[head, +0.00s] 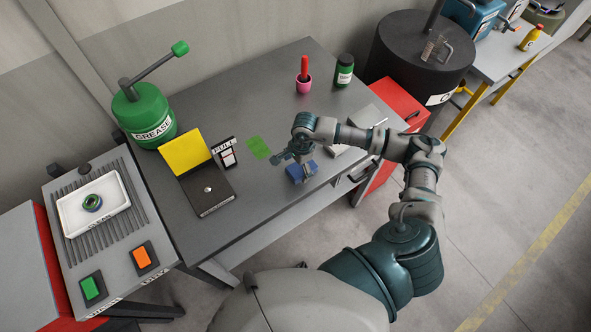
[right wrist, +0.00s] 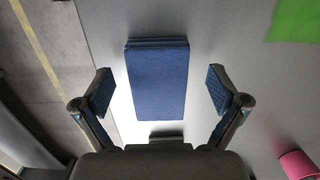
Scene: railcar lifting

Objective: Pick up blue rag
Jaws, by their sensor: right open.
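The blue rag (head: 295,174) lies folded on the grey table near its front edge. In the right wrist view the rag (right wrist: 157,80) shows as a flat blue rectangle of stacked layers. My right gripper (right wrist: 160,90) is open, with one finger on each side of the rag and a gap to it on both sides. In the head view my right gripper (head: 298,162) is over the rag and covers part of it. I cannot tell its exact height above the rag. My left gripper is not in view.
A green patch (head: 258,148) lies just left of the gripper on the table. A pink cup with a red item (head: 303,82) and a green jar (head: 344,71) stand behind. A dark box with a yellow panel (head: 207,188) is at left. The table's front edge is close.

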